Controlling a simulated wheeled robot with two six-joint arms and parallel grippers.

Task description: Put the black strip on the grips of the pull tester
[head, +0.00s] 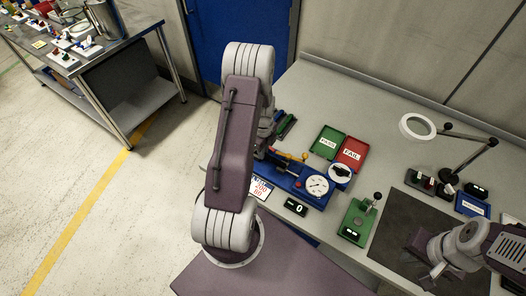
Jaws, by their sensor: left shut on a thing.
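The pull tester (304,186) is a blue bench device with a round white dial, in the middle of the head view. My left arm stands in front of its left end. My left gripper (270,148) is just behind that arm link, at the tester's left end, and mostly hidden. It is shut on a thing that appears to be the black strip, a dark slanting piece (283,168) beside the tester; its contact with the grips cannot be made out. My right gripper (432,272) is low at the right over the dark mat, with its finger gap unclear.
Green PASS (327,142) and red FAIL (351,153) trays lie behind the tester. A black readout (295,207) and a white sign (260,188) stand in front. A green gauge stand (357,221) is to the right, near the dark mat (408,222). A magnifier lamp (417,126) stands at the back right.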

